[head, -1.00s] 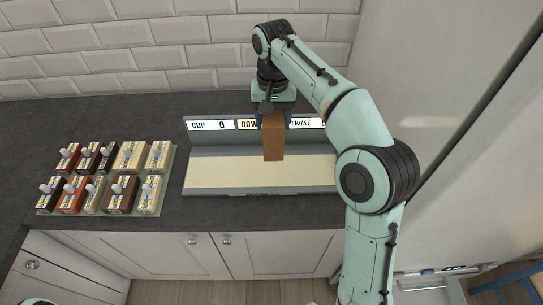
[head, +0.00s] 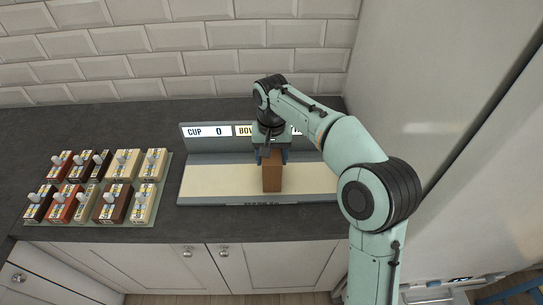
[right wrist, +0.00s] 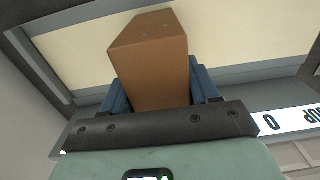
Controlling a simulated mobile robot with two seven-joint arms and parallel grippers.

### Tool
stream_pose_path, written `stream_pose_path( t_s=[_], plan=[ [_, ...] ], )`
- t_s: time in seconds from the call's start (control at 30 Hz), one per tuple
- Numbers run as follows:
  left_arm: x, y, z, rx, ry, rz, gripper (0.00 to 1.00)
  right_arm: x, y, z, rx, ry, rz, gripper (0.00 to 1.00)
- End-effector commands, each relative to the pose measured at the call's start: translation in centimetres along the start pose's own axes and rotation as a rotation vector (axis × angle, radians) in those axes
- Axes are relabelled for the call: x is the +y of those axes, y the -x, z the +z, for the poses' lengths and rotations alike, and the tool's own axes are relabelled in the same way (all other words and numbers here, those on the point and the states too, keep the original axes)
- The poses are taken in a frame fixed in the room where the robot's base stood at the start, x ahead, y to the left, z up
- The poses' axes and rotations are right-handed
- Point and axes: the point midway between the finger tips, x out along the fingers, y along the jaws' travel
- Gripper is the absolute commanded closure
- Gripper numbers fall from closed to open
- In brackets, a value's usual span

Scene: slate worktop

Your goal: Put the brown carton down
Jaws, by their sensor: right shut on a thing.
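The brown carton (head: 272,176) is upright over the cream surface of a grey tray (head: 215,180) with a raised back. My right gripper (head: 271,157) is shut on the carton from above, near its top. In the right wrist view the carton (right wrist: 150,62) sits between the two blue fingers (right wrist: 158,95). The carton's lower end looks at or very near the cream surface; I cannot tell whether it touches. My left gripper is not in view.
A green board (head: 90,222) with two rows of small knobbed boxes stands left of the tray. The tray's back carries signs, "CUP 0" (head: 205,132) among them. The cream strip is clear on both sides of the carton. A tiled wall stands behind.

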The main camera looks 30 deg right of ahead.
Motion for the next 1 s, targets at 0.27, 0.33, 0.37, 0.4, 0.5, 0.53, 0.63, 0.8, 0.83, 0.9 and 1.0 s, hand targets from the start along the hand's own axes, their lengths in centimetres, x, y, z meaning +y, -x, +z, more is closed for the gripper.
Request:
stream_pose_path(
  t_s=[0.27,0.33,0.37,0.4,0.5,0.53,0.63,0.8,0.83,0.9,1.0],
  plan=[
    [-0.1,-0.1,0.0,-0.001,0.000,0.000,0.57,0.0,-0.3,0.0,0.000,0.000,0.000,0.15],
    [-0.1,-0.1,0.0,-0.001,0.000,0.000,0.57,0.0,-0.3,0.0,0.000,0.000,0.000,0.15],
    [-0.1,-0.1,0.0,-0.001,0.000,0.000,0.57,0.0,-0.3,0.0,0.000,0.000,0.000,0.15],
    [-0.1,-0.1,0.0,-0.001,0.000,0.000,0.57,0.0,-0.3,0.0,0.000,0.001,0.000,0.15],
    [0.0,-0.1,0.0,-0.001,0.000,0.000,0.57,0.0,-0.2,0.0,0.000,0.001,0.000,0.15],
    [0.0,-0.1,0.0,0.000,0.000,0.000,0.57,0.0,-0.2,0.0,0.000,0.001,0.000,0.15],
    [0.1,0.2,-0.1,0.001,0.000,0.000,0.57,-0.1,0.5,0.0,0.001,0.001,-0.001,0.15],
    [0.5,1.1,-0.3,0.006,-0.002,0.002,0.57,-0.1,3.6,-0.1,0.005,0.001,-0.003,0.15],
    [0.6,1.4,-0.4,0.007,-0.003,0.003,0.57,-0.1,4.3,-0.1,0.005,0.001,-0.003,0.15],
    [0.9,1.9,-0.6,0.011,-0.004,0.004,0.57,-0.1,6.0,-0.1,0.006,0.001,-0.003,0.15],
    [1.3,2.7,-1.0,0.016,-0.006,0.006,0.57,-0.1,8.1,-0.1,0.004,0.001,-0.002,0.15]
  ],
)
